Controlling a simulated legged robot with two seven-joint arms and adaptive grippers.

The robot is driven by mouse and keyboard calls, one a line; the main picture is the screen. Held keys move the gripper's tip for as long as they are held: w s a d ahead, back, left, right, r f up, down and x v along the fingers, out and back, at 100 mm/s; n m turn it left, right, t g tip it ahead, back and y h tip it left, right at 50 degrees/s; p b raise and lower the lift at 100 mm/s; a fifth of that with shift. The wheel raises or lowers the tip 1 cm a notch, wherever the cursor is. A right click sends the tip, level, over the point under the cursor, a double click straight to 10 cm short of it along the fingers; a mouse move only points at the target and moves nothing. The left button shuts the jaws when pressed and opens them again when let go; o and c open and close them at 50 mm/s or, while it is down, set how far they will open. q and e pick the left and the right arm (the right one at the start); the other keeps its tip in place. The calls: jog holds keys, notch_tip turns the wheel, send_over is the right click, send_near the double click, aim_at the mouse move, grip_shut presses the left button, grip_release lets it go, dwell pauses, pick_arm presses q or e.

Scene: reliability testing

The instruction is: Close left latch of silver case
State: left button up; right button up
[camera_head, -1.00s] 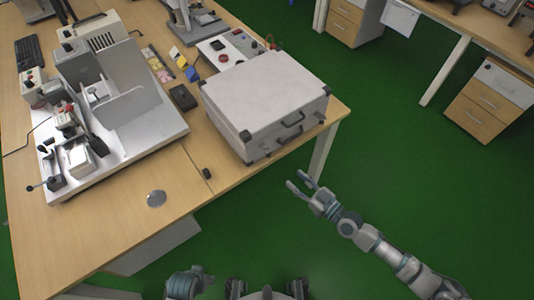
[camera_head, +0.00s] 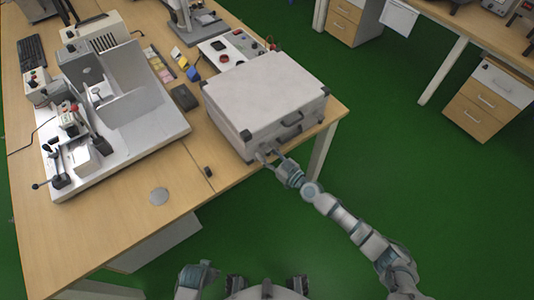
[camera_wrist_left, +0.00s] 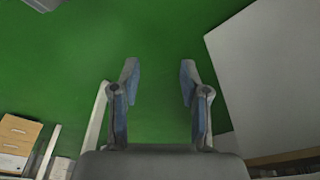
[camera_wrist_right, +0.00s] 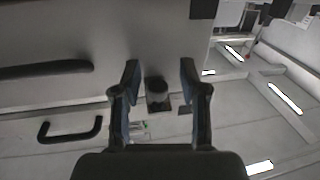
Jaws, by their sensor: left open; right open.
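The closed silver case (camera_head: 262,95) lies flat near the table's right corner, its front side facing me. My right gripper (camera_head: 268,157) is at the left part of that front, open. In the right wrist view, a small dark latch (camera_wrist_right: 157,93) on the case front sits between the open fingers of my right gripper (camera_wrist_right: 160,78). I cannot tell whether the fingers touch it or whether it is fastened. A dark handle (camera_wrist_right: 70,130) shows left of it. My left gripper (camera_wrist_left: 160,80) is open and empty over the green floor in the left wrist view.
The wooden table (camera_head: 120,225) carries a white machine (camera_head: 120,120) on the left and a control box (camera_head: 222,50) behind the case. A small dark object (camera_head: 208,171) and a round grey disc (camera_head: 159,196) lie near the front edge. Green floor is open at right.

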jog(key=shift+d, duration=0.25)
grip_shut()
jog(key=shift+r, duration=0.1)
